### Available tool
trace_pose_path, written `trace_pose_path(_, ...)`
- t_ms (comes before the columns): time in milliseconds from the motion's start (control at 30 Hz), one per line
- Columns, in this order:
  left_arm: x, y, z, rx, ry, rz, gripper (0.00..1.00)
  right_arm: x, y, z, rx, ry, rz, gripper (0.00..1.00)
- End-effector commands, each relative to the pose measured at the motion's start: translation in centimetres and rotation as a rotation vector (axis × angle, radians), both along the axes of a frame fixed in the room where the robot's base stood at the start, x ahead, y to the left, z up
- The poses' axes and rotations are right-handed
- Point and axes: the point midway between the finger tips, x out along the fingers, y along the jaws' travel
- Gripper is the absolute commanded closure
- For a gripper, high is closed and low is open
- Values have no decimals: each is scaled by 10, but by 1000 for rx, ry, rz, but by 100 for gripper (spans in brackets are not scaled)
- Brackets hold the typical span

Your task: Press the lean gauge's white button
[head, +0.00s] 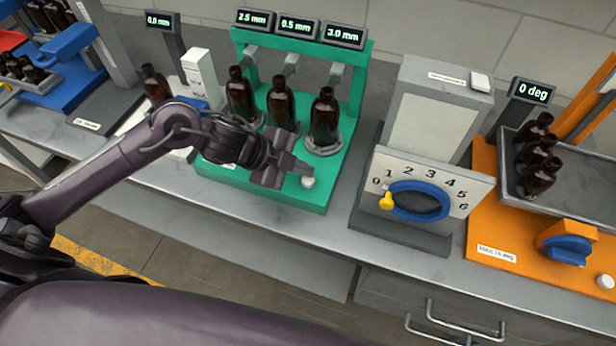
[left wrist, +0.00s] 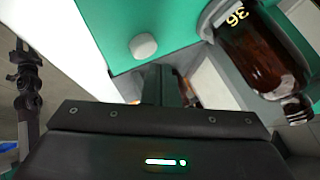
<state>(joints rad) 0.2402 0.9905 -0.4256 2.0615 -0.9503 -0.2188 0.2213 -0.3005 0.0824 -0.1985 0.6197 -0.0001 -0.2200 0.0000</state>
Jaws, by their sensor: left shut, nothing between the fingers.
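The lean gauge (head: 262,190) is the green stand with three amber bottles, one of them (head: 325,118) nearest the button. Three displays (head: 296,26) on top read 2.5 mm, 0.5 mm and 3.0 mm. Its white button (head: 308,182) sits on the front right of the base. The button also shows in the left wrist view (left wrist: 143,46), just beyond the fingers. My left gripper (head: 290,172) is shut and empty, close beside the button on its left. I cannot tell whether they touch.
A grey station with a blue ring dial (head: 418,202) and yellow knob stands to the right. Further right is an orange tilting station (head: 485,220) with bottles in a tray and a 0 deg display (head: 533,91). Another display (head: 158,20) reads 0.0 mm at left.

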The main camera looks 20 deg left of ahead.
Motion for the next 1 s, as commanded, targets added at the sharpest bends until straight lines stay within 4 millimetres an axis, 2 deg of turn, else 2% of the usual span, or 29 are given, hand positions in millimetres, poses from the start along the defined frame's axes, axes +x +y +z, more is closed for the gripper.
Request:
trace_pose_path(567,0,0,0,0,0,0,100,0,3,0,3,0,0,64)
trace_pose_path(1000,0,0,-8,0,0,0,100,0,5,-4,5,0,0,64)
